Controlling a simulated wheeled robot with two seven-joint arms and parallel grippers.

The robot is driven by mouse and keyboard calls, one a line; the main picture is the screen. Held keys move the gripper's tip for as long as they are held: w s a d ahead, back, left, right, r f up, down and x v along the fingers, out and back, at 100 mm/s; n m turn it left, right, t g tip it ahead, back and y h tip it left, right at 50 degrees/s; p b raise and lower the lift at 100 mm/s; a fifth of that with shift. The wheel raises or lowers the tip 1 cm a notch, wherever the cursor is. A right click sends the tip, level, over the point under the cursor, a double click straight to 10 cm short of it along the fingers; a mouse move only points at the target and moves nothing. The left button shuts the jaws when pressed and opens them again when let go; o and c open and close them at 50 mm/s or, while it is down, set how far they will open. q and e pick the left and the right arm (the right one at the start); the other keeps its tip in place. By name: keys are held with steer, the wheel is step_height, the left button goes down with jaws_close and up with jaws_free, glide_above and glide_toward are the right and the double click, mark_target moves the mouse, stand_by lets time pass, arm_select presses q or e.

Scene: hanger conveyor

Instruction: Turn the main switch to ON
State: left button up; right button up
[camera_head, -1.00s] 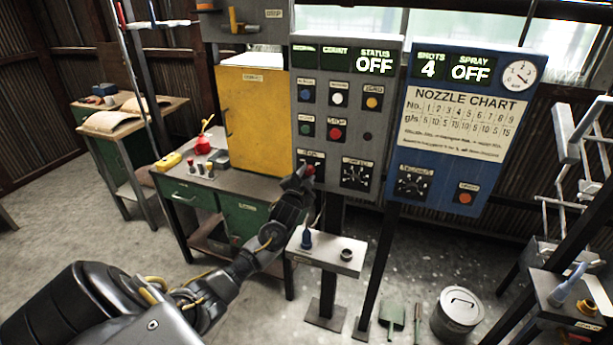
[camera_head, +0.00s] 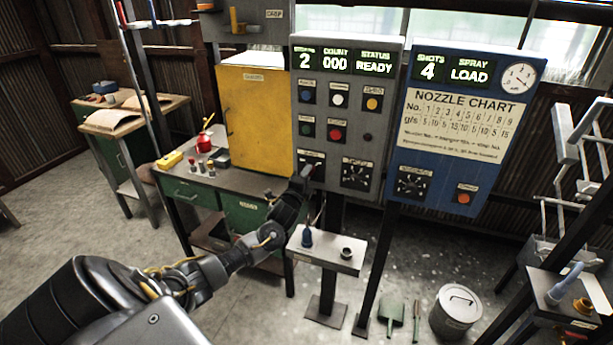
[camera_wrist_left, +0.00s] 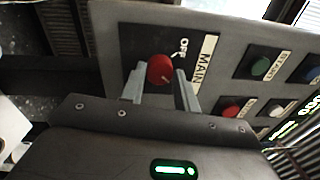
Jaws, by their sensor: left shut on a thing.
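The main switch (camera_wrist_left: 160,70) is a round red knob on a dark plate in the left wrist view, with the words OFF and MAIN beside it. My left gripper (camera_wrist_left: 162,84) is shut on the knob, one finger on each side. In the head view the left gripper (camera_head: 303,174) is at the lower left of the grey control panel (camera_head: 371,125) and hides most of the knob. The panel's display (camera_head: 348,61) reads 2, 000 and READY. My right gripper is not in view.
A blue panel (camera_head: 438,180) to the right shows 4 and LOAD. A small stand (camera_head: 325,251) with a blue-handled item is below the gripper. A yellow cabinet (camera_head: 255,120) stands close on the left. A bucket (camera_head: 457,312) is on the floor.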

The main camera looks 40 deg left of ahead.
arm_select(q)
steer(key=shift+m, duration=0.5)
steer(key=o, duration=1)
steer(key=b+v, duration=0.2)
steer(key=v, duration=0.8)
steer(key=shift+s+d, duration=0.15)
steer(key=shift+s, duration=0.15)
